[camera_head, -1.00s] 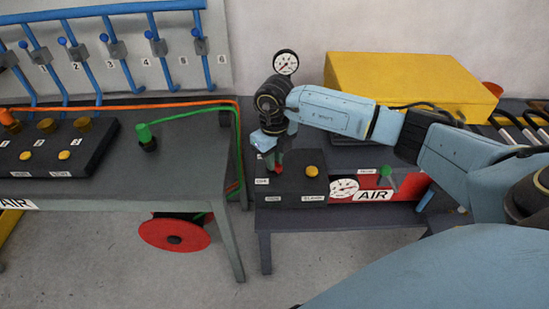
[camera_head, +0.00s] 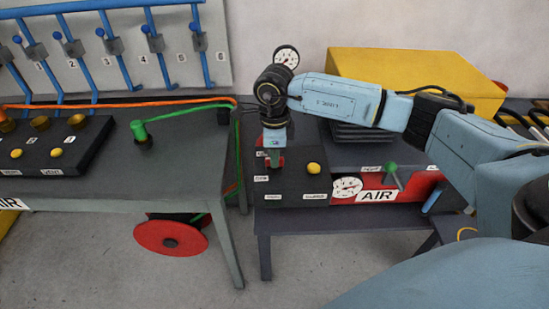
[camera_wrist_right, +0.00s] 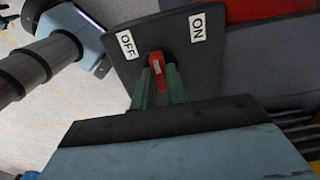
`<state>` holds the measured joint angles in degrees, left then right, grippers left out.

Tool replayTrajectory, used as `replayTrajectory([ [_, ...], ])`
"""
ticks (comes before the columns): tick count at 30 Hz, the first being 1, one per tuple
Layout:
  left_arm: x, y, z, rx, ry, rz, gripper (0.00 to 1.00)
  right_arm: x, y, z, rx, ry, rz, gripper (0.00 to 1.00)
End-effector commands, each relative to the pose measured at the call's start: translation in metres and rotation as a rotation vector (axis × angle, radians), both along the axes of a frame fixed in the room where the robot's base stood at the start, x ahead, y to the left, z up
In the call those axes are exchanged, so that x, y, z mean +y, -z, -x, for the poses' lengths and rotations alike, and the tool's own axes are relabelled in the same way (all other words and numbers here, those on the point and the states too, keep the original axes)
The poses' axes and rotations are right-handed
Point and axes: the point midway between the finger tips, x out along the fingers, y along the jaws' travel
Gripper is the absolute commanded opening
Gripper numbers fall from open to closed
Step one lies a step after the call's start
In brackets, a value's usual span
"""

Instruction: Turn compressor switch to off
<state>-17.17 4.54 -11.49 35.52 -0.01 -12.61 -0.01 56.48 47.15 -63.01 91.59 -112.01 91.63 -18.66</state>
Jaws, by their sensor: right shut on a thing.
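The compressor switch is a small red lever on a dark control box (camera_head: 290,188); in the right wrist view the red lever (camera_wrist_right: 157,72) sits between an OFF label (camera_wrist_right: 127,44) and an ON label (camera_wrist_right: 197,27). It points up between the labels, a little nearer OFF. My right gripper (camera_head: 273,159) is over the left part of the box. Its green fingers, also in the right wrist view (camera_wrist_right: 158,84), are shut on the red lever, one on each side. The lever's base is partly hidden by the fingers. My left gripper is not seen in the head view.
A yellow push button (camera_head: 313,168) is close to the right of my gripper. A green valve handle (camera_head: 391,171) and gauge (camera_head: 346,188) are farther right. A pressure gauge (camera_head: 286,57) and yellow case (camera_head: 400,75) are behind. A grey table (camera_head: 185,165) is at left.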

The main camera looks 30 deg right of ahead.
Motion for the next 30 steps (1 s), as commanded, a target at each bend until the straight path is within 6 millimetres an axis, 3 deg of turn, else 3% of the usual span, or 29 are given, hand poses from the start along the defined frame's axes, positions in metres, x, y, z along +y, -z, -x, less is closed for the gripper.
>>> replayTrajectory([
  [18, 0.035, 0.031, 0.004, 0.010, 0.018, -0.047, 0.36, 0.000, 0.000, -0.001, -0.004, -0.540, 0.001, 0.00],
  [30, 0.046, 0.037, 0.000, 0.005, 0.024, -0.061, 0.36, 0.000, -0.001, -0.001, -0.003, -0.709, -0.001, 0.00],
])
